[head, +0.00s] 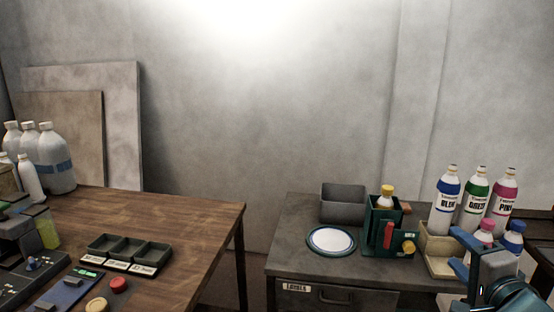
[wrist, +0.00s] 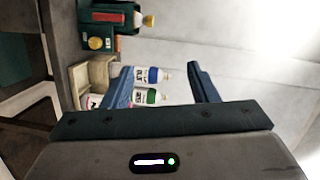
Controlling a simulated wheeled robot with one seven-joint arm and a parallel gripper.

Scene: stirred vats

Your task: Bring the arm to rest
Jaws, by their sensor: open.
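My gripper (head: 457,250) shows at the lower right of the head view, in front of the grey cabinet's right end. Its two blue fingers stand apart with nothing held between them. In the wrist view my gripper (wrist: 163,72) is open too, and the blue and green labelled bottles show beyond the gap. My arm's wrist covers part of the cabinet's right side in the head view. The rest of my arm is out of frame.
A dark green holder (head: 379,228), a round white plate (head: 331,241) and a grey bin (head: 343,203) share the cabinet. A wooden table (head: 190,215) stands left, across a gap.

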